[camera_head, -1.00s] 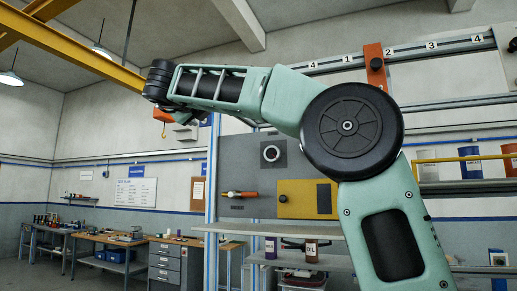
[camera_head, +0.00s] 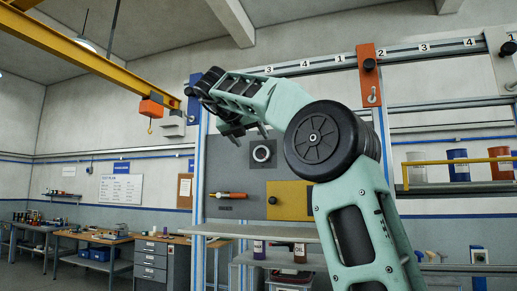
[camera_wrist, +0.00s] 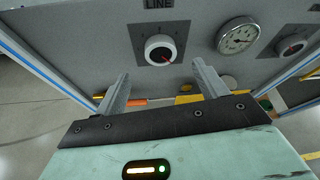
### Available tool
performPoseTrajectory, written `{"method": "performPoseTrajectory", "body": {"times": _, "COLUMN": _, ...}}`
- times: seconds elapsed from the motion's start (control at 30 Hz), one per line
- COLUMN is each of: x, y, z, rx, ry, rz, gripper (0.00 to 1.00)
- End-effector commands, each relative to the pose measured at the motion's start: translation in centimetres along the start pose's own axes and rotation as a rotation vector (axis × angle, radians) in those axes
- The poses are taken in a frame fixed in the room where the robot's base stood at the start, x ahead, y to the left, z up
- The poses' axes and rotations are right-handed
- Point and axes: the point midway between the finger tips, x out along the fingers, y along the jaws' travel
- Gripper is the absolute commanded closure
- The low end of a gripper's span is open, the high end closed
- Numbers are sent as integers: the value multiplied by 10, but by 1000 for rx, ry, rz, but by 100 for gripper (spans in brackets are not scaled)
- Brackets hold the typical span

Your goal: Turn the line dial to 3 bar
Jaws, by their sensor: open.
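The line dial (camera_wrist: 160,49) is a white round knob with a red pointer on a dark square plate, under a "LINE" label in the wrist view. The pointer runs toward the lower right; the scale marks are too small to read. A white round knob on a dark plate, seemingly the same dial (camera_head: 262,153), shows on the grey panel in the head view. My gripper (camera_wrist: 160,71) is open and empty, its two fingers apart, below the dial in the wrist view and not around it. In the head view my gripper (camera_head: 244,130) is just above the dial.
A round gauge (camera_wrist: 238,36) and a second dial (camera_wrist: 292,45) sit right of the line dial. An orange-ended handle (camera_head: 228,195) and a yellow plate (camera_head: 290,200) are lower on the panel. A shelf (camera_head: 250,231) juts out below.

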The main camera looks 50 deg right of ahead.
Motion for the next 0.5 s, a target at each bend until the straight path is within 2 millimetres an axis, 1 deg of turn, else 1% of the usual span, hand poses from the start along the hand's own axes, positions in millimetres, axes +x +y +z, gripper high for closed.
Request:
{"method": "performPoseTrajectory", "body": {"times": 0.03, "x": 11, "y": -2, "z": 2, "rx": -1, "ry": 2, "rz": -5, "gripper": 28}}
{"method": "performPoseTrajectory", "body": {"times": 0.2, "x": 43, "y": -1, "z": 1, "rx": -1, "ry": 3, "rz": -4, "gripper": 28}}
{"method": "performPoseTrajectory", "body": {"times": 0.33, "x": 60, "y": 0, "z": 1, "rx": -1, "ry": 1, "rz": -2, "gripper": 28}}
{"method": "performPoseTrajectory", "body": {"times": 0.5, "x": 72, "y": 0, "z": 1, "rx": 1, "ry": 0, "rz": -1, "gripper": 28}}
